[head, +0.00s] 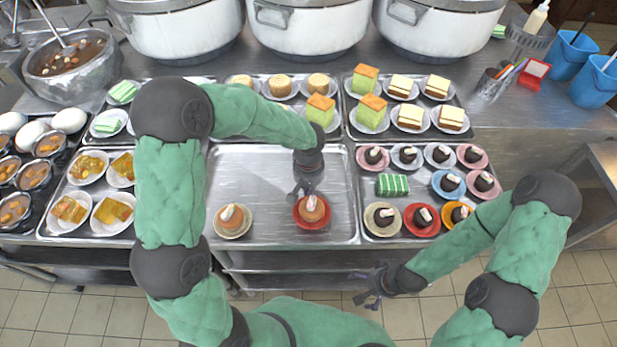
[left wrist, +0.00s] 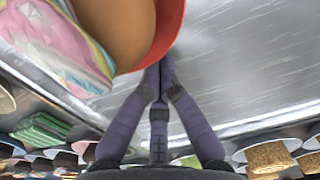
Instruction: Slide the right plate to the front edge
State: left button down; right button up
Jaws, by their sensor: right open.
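The right plate (head: 300,224) is red and holds a round brown cake (head: 312,206) with a pale topper. It sits near the front of the middle steel tray (head: 258,170). The left plate (head: 233,234) is beige with a similar cake. My left gripper (head: 301,192) is just behind the right plate. In the left wrist view its fingertips (left wrist: 158,72) come together at the plate's red rim (left wrist: 167,35); whether they touch it is unclear. My right gripper (head: 364,286) is open and empty in front of the counter.
Side trays hold dessert plates, several dark cakes (head: 448,182) on the right and yellow pastries (head: 112,210) on the left. A green striped block (head: 392,185) lies among the dark cakes. Large pots (head: 308,32) stand behind.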

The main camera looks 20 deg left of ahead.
pick_arm(q)
jog(key=shift+s+d, duration=0.15)
jog(key=shift+s, duration=0.45)
jog(key=shift+s+d, duration=0.15)
jog(key=shift+s, duration=0.4)
jog(key=shift+r, duration=0.15)
jog(key=shift+w+r+p, duration=0.1)
jog(key=shift+r+p, duration=0.25)
jog(key=shift+r, duration=0.15)
notch_tip(320, 180, up, 9)
jog(key=p, duration=0.6)
jog(key=shift+f, duration=0.15)
